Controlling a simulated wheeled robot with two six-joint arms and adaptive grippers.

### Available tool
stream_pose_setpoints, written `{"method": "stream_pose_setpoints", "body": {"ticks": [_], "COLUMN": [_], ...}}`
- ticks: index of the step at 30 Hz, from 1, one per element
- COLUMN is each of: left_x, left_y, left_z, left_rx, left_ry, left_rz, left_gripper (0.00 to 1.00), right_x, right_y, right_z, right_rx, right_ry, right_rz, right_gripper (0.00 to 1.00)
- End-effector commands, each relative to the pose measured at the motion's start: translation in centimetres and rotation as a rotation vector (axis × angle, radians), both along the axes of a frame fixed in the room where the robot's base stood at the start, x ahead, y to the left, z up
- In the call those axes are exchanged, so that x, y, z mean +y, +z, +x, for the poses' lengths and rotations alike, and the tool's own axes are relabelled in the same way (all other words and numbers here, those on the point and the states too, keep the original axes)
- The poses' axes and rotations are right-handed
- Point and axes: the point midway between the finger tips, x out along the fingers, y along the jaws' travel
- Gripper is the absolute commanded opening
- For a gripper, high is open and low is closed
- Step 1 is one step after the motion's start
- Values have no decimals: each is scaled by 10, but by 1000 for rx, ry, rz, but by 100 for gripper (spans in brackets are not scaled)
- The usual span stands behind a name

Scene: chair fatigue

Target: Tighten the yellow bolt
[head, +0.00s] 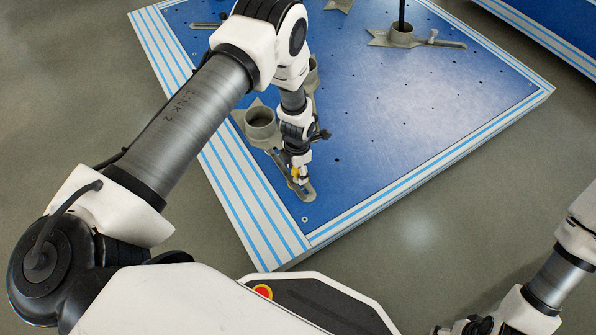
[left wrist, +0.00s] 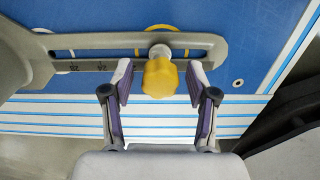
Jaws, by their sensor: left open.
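The yellow bolt (left wrist: 160,77) sits at the slot of a grey metal bracket (left wrist: 215,46) in the left wrist view. In the head view the yellow bolt (head: 295,172) is small and partly covered by my left gripper (head: 299,176). My left gripper (left wrist: 160,84) is open, with one finger on each side of the bolt's knob and a visible gap on both sides. In the head view the bracket (head: 306,192) lies on the blue table near its front corner. My right arm shows at the lower right, but its gripper jaws are not clearly visible.
The blue table (head: 400,120) has striped white edges and small holes. A grey cup-shaped fixture (head: 260,122) stands left of my left gripper. Another fixture (head: 402,36) with a dark upright rod stands at the back. The table's right half is mostly clear.

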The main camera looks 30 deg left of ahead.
Motion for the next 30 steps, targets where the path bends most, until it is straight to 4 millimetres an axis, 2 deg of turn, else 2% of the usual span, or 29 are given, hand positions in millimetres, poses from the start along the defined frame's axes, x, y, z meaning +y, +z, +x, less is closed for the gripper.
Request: {"method": "stream_pose_setpoints", "body": {"ticks": [3, 4, 6, 9, 14, 21, 30], "left_x": [0, 0, 0, 0, 0, 0, 0], "left_y": [-1, -1, -1, -1, 0, 0, -1], "left_z": [0, 0, 0, 0, 0, 0, 0], "left_rx": [0, 0, 0, 0, 0, 0, -1], "left_ry": [-1, -2, -3, -3, -24, -340, -386], "left_rz": [0, 0, 0, 0, 0, 0, 0], "left_gripper": [58, 55, 30, 0, 0, 0, 0], "right_x": [0, 0, 0, 0, 0, 0, 0], "right_y": [-1, -1, -1, -1, 0, 8, 8], "right_z": [0, 0, 0, 0, 0, 0, 0], "right_rx": [0, 0, 0, 0, 0, 0, 0], "right_ry": [0, 0, 0, 0, 0, 0, 0], "right_rz": [0, 0, 0, 0, 0, 0, 0], "right_gripper": [60, 60, 60, 60, 60, 60, 60]}}
